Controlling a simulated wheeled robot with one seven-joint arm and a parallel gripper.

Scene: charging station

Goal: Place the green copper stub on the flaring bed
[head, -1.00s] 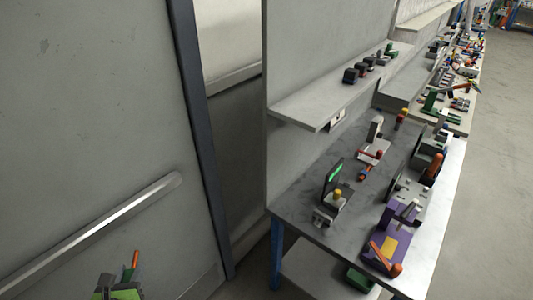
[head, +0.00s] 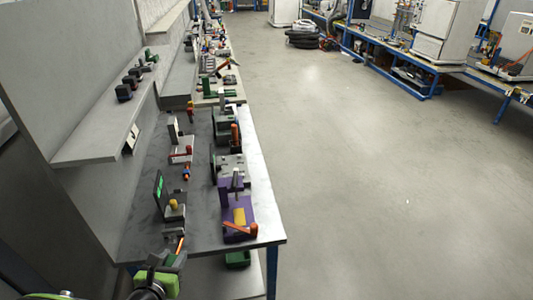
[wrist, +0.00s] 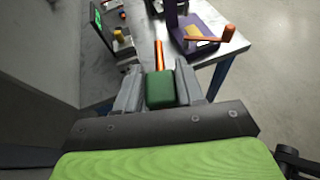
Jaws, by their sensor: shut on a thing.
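The green copper stub (wrist: 160,90) is a green block with a thin copper-orange rod pointing forward. My gripper (wrist: 159,78) is shut on its green block, one finger on each side. In the head view my gripper (head: 174,260) is low, by the near left end of the bench, and the copper rod (head: 180,244) shows above it. A purple fixture (head: 232,192) with a yellow pad and an orange handle stands at the bench's near right; it also shows in the wrist view (wrist: 205,22). I cannot tell for certain which fixture is the flaring bed.
The grey bench (head: 150,230) also holds a device with a green-lit screen (head: 159,189), a red-and-grey fixture (head: 181,152) and a green-based fixture. A wall shelf (head: 100,140) with small dark blocks overhangs at left. The floor (head: 370,190) at right is clear.

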